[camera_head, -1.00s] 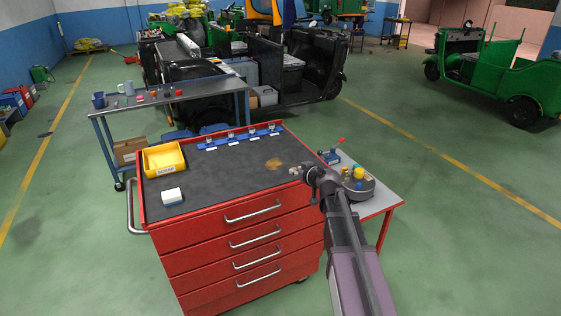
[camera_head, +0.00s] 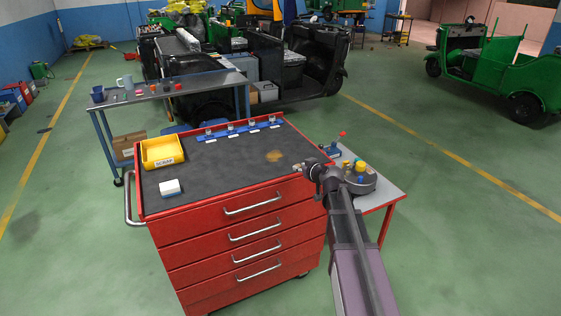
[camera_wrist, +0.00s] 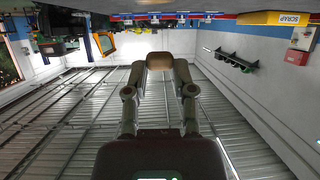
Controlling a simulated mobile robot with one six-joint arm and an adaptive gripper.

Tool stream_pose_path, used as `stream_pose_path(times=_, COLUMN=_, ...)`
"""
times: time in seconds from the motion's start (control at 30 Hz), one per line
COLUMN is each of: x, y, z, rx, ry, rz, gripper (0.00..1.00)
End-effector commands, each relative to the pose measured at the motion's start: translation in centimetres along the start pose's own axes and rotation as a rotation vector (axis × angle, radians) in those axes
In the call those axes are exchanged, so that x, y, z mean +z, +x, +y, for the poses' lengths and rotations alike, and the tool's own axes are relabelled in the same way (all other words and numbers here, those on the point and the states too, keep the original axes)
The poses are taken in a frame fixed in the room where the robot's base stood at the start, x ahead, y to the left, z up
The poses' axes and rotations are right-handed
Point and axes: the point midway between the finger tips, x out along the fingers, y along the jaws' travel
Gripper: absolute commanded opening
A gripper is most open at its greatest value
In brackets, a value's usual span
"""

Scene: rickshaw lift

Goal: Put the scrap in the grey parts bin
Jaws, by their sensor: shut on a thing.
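My gripper (camera_head: 297,167) is over the right front part of the red tool cart's dark top (camera_head: 225,178). I cannot make out a grey parts bin for certain.
A white block (camera_head: 171,188) lies on the cart's front left. A blue rail (camera_head: 240,131) with several small grey fittings runs along the back. A side table (camera_head: 380,197) with a round grey holder stands at right. A bench (camera_head: 165,92) with mugs stands behind. The cart's middle is clear.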

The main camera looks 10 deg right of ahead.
Motion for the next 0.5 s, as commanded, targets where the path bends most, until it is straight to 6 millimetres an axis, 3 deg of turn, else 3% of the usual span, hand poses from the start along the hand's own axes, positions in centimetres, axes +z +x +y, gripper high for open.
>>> stream_pose_path(times=0.03, x=1.1, y=0.5, z=0.2, rx=0.003, ry=-0.004, rz=-0.001, gripper=0.19)
stream_pose_path(times=0.17, x=1.9, y=0.9, z=0.5, rx=0.007, ry=-0.011, rz=-0.002, gripper=0.19)
stream_pose_path(times=0.5, x=2.1, y=0.9, z=0.7, rx=0.01, ry=-0.014, rz=-0.002, gripper=0.19)
